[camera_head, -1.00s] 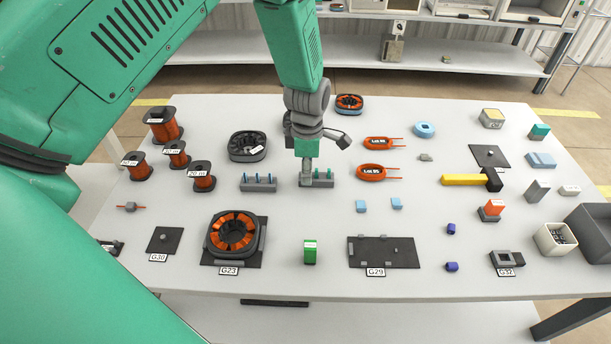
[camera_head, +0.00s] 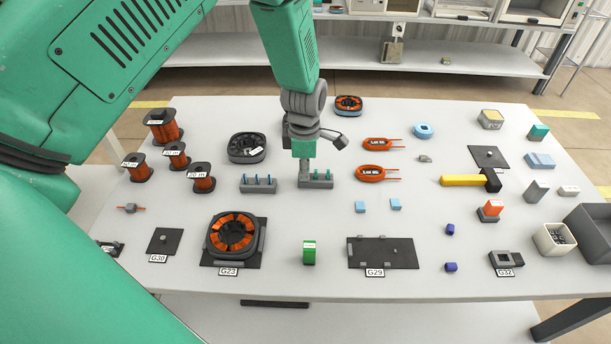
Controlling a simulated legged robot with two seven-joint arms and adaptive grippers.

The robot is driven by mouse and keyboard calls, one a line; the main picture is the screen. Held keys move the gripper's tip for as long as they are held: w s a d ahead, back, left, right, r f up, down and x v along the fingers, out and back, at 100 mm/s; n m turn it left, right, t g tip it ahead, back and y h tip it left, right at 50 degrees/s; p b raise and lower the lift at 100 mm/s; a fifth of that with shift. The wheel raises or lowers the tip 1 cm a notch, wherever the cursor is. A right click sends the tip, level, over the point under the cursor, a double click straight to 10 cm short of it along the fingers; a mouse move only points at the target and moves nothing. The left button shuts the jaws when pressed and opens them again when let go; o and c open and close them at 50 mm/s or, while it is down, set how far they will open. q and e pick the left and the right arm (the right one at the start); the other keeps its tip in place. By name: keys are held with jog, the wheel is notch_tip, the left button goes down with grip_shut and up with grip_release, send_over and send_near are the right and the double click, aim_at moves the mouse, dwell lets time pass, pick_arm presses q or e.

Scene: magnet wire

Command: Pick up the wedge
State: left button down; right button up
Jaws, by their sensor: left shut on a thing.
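My left gripper (camera_head: 304,180) points straight down at the left part of a small grey holder (camera_head: 322,184) near the middle of the table. Small green wedges (camera_head: 316,174) stand upright in this holder, just right of the fingers. The gripper is shut on a wedge at the holder's left part. The fingers hide most of the held piece, and I cannot tell whether it is still seated in the holder. My right gripper is not in view.
A grey holder with blue pegs (camera_head: 258,185) stands close to the left. Orange coils marked with labels (camera_head: 370,174) lie to the right. A wound stator (camera_head: 232,236) and a green block (camera_head: 309,252) are in front. Bare table surrounds the green wedges' holder.

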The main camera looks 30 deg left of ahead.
pick_arm(q)
jog(key=shift+a, duration=0.3)
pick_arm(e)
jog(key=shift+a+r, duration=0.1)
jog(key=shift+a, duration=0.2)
